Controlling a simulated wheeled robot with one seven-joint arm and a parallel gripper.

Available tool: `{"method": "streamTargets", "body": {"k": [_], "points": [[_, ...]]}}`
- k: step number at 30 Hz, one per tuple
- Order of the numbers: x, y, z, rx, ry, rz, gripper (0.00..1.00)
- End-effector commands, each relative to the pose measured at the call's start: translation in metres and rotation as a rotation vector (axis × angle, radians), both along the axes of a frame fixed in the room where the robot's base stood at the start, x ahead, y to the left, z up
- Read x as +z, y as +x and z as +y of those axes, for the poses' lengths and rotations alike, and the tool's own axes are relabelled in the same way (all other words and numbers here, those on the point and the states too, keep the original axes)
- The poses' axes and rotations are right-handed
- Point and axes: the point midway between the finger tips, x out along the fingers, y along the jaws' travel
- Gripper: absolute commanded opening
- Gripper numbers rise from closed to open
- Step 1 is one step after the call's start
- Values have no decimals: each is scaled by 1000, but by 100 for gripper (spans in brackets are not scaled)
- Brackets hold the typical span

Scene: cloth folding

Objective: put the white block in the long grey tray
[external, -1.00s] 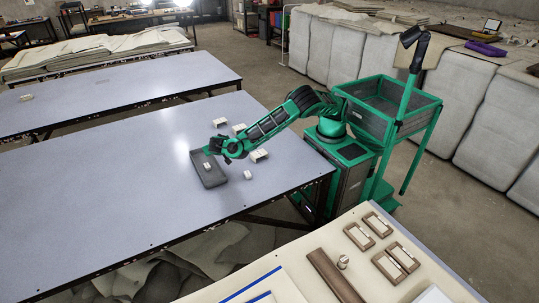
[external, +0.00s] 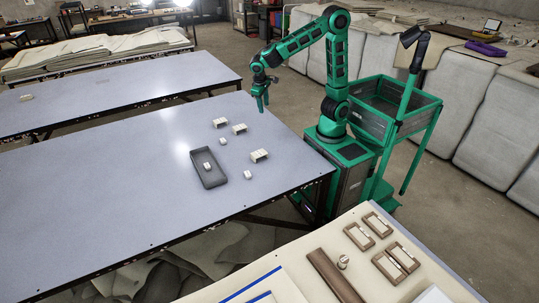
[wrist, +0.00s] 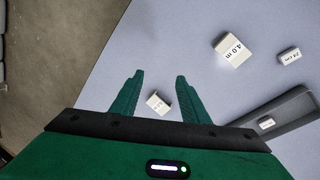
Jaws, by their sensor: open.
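The long grey tray (external: 213,180) lies on the near blue-grey table, with a small white block (external: 207,165) inside it. That block also shows in the tray in the wrist view (wrist: 266,123). My gripper (external: 262,106) is raised above the table, behind and right of the tray, clear of it. In the wrist view its fingers (wrist: 160,76) are spread with nothing held between them. A white block (wrist: 157,103) shows in the gap between the fingers, apart from them. The tray's wall (wrist: 285,107) shows at the right, partly cut off.
Several other white blocks lie around the tray, among them larger ones (external: 220,122) (external: 239,129) (external: 259,155) and small ones (external: 223,141) (external: 248,174). In the wrist view, a block marked 4.0 m (wrist: 232,48) lies at upper right. The table's left side is clear.

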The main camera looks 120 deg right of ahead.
Motion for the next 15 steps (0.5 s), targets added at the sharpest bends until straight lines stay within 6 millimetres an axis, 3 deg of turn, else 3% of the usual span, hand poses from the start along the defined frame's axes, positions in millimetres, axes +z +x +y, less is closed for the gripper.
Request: {"method": "streamTargets", "body": {"k": [1,9,15], "points": [[4,-18,4,26,31,-16,41],[8,-104,39,226,158,-88,41],[1,-154,68,359,206,-138,41]]}}
